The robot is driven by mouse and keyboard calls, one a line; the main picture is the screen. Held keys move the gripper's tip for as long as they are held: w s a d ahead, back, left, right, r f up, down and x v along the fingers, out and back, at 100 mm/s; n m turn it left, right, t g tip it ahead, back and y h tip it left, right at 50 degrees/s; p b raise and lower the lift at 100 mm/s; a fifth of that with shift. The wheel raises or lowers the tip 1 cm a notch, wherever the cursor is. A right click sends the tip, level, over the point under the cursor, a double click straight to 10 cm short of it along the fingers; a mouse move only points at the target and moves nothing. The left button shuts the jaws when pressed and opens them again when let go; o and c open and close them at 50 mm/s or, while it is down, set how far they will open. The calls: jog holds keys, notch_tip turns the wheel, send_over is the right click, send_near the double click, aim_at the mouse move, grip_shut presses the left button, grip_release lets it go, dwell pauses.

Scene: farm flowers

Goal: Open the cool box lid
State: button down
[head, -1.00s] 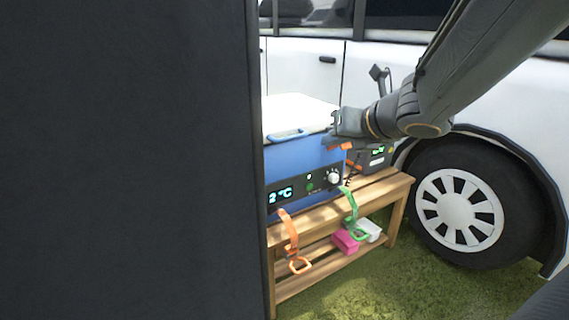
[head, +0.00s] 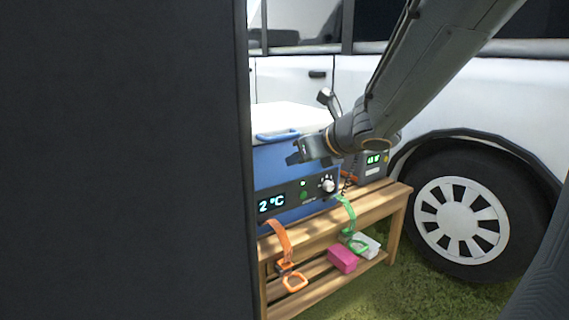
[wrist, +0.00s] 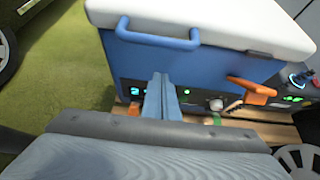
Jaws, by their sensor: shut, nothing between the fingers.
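The cool box is blue (head: 290,165) with a white lid (head: 285,117), which is down on the box. It stands on a wooden bench. A blue bar handle (head: 278,135) runs along the lid's front edge; it also shows in the wrist view (wrist: 157,38). The front panel (head: 292,195) has a lit "2 °C" display and a knob. My gripper (head: 293,158) is in front of the box, just below and right of the handle, not holding it. In the wrist view its shut fingers (wrist: 160,92) point at the box front below the handle, with a gap to the bar.
An orange strap (head: 280,240) and a green strap (head: 347,215) hang off the wooden bench (head: 385,205). Pink (head: 342,258) and white blocks lie on its lower shelf. A dark unit with a green display (head: 371,165) stands right of the box. A white vehicle (head: 445,95) is behind. A dark panel fills the left.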

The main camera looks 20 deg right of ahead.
jog(key=shift+w+a+r+p, duration=0.15)
jog(key=shift+r+p, duration=0.1)
jog(key=shift+r, duration=0.4)
jog(key=shift+w+d+r+p, duration=0.1)
jog(key=shift+r+p, duration=0.2)
jog(key=shift+r, duration=0.4)
jog(key=shift+w+a+r+p, duration=0.15)
jog(key=shift+r+p, duration=0.1)
jog(key=shift+r, duration=0.4)
jog(key=shift+r, duration=0.1)
